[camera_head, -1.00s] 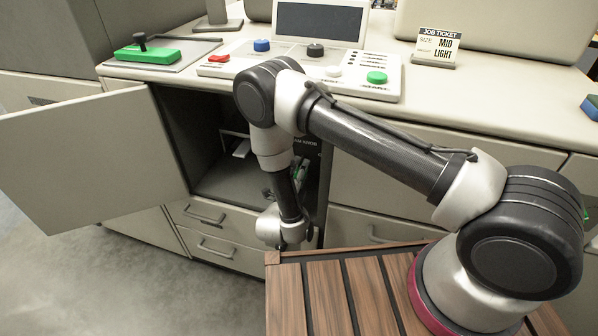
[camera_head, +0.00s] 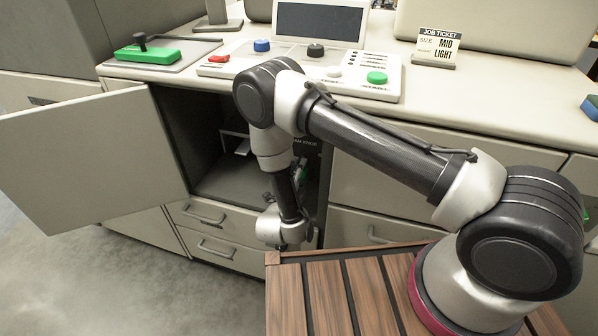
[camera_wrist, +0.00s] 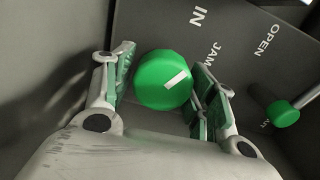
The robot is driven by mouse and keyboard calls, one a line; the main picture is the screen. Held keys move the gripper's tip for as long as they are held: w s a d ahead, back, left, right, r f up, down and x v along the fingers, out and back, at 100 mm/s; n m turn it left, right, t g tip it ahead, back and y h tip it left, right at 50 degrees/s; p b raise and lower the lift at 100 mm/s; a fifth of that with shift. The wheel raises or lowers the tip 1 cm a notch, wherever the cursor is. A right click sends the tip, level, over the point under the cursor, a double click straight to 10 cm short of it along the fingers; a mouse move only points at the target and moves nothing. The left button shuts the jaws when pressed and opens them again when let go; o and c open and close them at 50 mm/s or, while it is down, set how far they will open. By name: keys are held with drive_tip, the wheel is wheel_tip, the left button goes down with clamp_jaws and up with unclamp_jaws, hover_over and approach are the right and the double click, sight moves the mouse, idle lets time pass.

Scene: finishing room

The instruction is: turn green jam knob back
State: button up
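The green jam knob (camera_wrist: 163,80) is round with a white mark on its face, which is slanted in the wrist view. It sits on a dark panel with the words "IN" and "JAM" beside it. My gripper (camera_wrist: 165,82) is open, with one finger on each side of the knob. A narrow gap shows at the left finger; whether the right finger touches the knob I cannot tell. In the head view my gripper is inside the open cabinet, mostly hidden behind my arm.
A green-ended lever (camera_wrist: 283,113) stands right of the knob, near the word "OPEN". The cabinet door (camera_head: 85,160) stands open at left. Drawers (camera_head: 215,225) lie below the opening. On the counter are a button console (camera_head: 225,70) and a job ticket (camera_head: 437,45).

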drive_tip(key=shift+o, duration=0.8)
drive_tip(key=v, duration=0.7)
drive_tip(key=shift+s, duration=0.2)
drive_tip(key=shift+a, duration=0.1)
